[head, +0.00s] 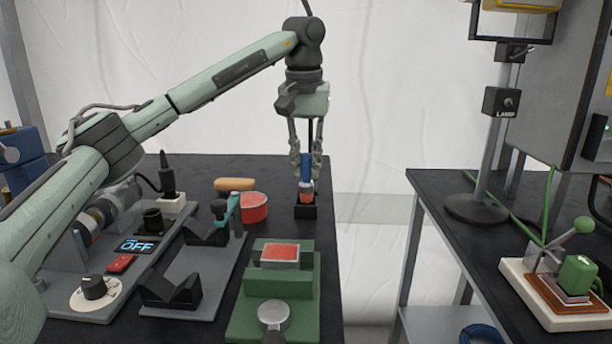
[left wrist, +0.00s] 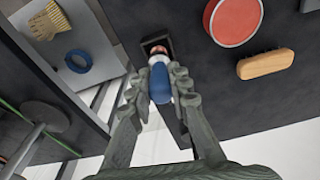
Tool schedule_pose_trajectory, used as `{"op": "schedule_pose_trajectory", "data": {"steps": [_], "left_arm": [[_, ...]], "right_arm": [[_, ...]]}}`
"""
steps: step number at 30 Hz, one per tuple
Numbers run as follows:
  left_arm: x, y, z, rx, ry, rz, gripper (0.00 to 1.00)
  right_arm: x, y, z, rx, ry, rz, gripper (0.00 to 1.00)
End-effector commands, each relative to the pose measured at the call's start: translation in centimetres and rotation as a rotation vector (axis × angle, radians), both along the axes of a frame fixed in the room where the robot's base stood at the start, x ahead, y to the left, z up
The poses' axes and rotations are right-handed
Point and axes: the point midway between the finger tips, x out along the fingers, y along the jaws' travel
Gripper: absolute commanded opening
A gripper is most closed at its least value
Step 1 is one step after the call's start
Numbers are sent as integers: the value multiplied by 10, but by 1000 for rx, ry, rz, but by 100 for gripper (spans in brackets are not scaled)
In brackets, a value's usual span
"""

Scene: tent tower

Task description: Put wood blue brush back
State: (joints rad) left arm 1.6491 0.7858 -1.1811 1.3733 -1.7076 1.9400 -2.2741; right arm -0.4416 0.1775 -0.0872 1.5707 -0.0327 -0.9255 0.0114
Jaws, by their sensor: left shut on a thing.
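The wood blue brush (head: 306,172) is upright in my left gripper (head: 306,160), which is shut on its blue part. Its lower end is reddish brown with a pale ring above it. It stands over a small black square holder (head: 305,212) at the dark table's back right edge. In the left wrist view, the blue part (left wrist: 160,82) sits between the fingertips of my left gripper (left wrist: 160,90), and its reddish end lies within the holder's outline (left wrist: 169,48). I cannot tell how deep the end is in the holder. My right gripper is not in view.
A round red tin (head: 254,208) and a tan wooden brush (head: 234,184) lie left of the holder. A green fixture (head: 272,300) stands in front. A gap separates this table from the right table (head: 450,215), which bears a lamp stand (head: 478,208).

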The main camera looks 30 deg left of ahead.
Motion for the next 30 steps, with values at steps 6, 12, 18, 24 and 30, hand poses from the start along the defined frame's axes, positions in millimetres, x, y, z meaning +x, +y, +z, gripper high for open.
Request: {"op": "schedule_pose_trajectory", "data": {"steps": [6,12,18,24,30], "left_arm": [[-1,0,-27,1,0,1,0],[0,0,-27,0,-1,1,0],[0,0,-30,0,0,1,27],[-1,0,-30,0,0,1,39],[-1,0,-28,0,0,0,39]], "right_arm": [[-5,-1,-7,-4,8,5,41],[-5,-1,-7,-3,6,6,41],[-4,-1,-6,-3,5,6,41],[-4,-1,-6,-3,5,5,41],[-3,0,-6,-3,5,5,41]]}}
